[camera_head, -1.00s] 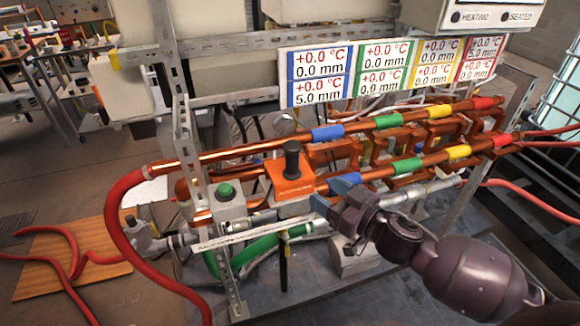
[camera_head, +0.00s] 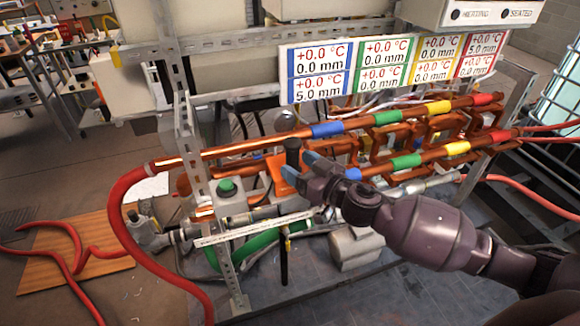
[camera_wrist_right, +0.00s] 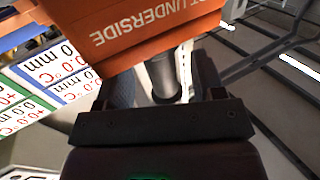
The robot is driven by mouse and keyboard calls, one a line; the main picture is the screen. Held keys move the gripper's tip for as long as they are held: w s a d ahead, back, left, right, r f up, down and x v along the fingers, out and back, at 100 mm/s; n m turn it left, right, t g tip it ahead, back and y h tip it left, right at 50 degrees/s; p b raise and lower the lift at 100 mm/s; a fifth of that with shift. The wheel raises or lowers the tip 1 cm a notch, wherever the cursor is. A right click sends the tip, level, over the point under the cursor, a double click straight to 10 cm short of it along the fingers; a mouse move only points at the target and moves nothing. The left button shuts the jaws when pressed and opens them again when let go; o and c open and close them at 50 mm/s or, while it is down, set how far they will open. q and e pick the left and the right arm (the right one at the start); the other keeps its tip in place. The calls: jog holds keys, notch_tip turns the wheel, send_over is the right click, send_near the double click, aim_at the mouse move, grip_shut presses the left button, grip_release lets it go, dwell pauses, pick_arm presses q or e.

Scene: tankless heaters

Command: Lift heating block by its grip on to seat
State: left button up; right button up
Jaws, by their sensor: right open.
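The heating block (camera_head: 277,171) is orange with an upright black grip (camera_head: 292,153), and sits on the copper pipework left of the colored bands. In the right wrist view the block (camera_wrist_right: 135,30) shows lettering ending in "UNDERSIDE", and its dark grip (camera_wrist_right: 163,78) appears between the fingers. My right gripper (camera_head: 301,171) is open at the block, with its blue-tipped fingers close to the grip; contact cannot be told. The gripper (camera_wrist_right: 163,88) hides the block's right part in the head view. I cannot tell which place is the seat. My left gripper is not in view.
Copper pipes (camera_head: 240,149) with blue, green, yellow and red bands run behind and right. Readout panels (camera_head: 385,68) hang above. A metal upright (camera_head: 187,150) and red hose (camera_head: 120,215) are at left.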

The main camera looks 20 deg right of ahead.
jog(key=shift+x, duration=1.25)
grip_shut()
